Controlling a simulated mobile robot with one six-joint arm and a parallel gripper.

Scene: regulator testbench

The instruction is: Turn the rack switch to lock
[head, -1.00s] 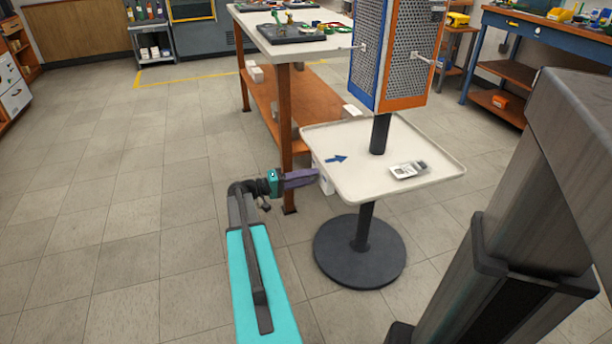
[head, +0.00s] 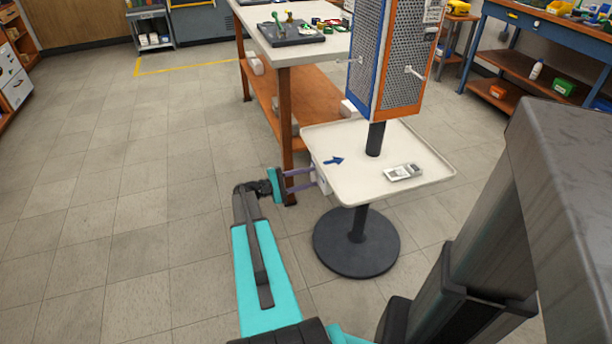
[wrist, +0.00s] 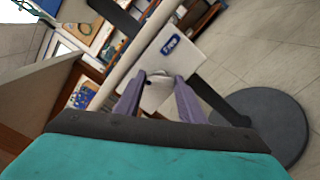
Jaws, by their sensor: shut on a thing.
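The rack switch is a pale box (head: 322,180) on the left edge of the white tray stand (head: 430,172). In the wrist view its white face (wrist: 186,50) carries a blue label (wrist: 170,45) and appears tilted. My gripper (head: 317,180) reaches it from the left, with its two purple fingers at the box.
A blue arrow (head: 334,160) and a small grey-white device (head: 403,172) lie on the tray. A mesh-sided display column (head: 405,60) rises above it. The stand's round black base (head: 357,248) is below. A wooden-legged workbench (head: 287,130) stands behind. The floor at left is clear.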

